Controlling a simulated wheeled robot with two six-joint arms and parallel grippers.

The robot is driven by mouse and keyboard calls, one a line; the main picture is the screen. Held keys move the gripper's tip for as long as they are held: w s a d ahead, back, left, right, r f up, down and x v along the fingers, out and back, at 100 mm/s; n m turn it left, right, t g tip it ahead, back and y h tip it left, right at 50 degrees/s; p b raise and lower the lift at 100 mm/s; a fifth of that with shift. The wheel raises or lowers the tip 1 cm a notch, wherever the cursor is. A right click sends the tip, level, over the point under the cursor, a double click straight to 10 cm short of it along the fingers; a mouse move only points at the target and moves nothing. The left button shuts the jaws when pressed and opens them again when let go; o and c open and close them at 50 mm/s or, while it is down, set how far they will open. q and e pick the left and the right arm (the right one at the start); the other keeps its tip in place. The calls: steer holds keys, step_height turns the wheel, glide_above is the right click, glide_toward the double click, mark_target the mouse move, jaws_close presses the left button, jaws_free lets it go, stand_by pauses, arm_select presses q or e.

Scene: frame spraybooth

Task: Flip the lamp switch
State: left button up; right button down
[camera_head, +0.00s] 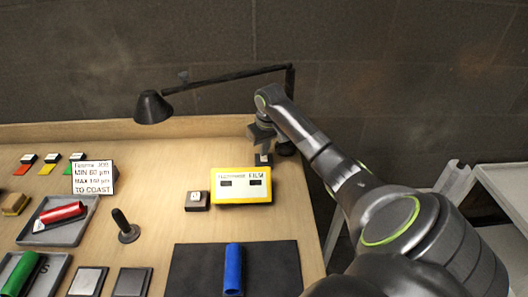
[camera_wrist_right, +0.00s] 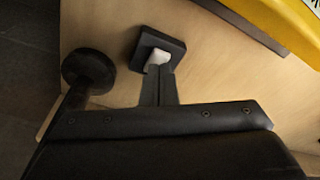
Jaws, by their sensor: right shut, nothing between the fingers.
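The black desk lamp (camera_head: 152,107) stands at the back right of the bench, its arm reaching left from a post. The lamp switch is a small black box (camera_head: 263,160) in front of the post. In the right wrist view the switch box (camera_wrist_right: 172,45) carries a white rocker (camera_wrist_right: 158,57). My right gripper (camera_head: 262,146) is above the box, fingers pointing down. In the wrist view its fingers (camera_wrist_right: 158,75) are shut and empty, with the tips at the rocker's edge. I cannot tell whether they touch it. My left gripper is out of view.
The round lamp base (camera_wrist_right: 88,68) is close beside the fingers. A yellow film gauge (camera_head: 241,198) stands in front of the switch. A dark mat (camera_head: 190,270) with a blue roll (camera_head: 233,268) lies nearer. Trays and a sign (camera_head: 95,177) fill the left.

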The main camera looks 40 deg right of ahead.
mark_target(264, 159)
steer(key=shift+f, duration=0.95)
stand_by(0.4)
step_height(264, 159, up, 7)
steer(key=p, duration=0.9)
steer(key=shift+r, duration=0.1)
stand_by(0.7)
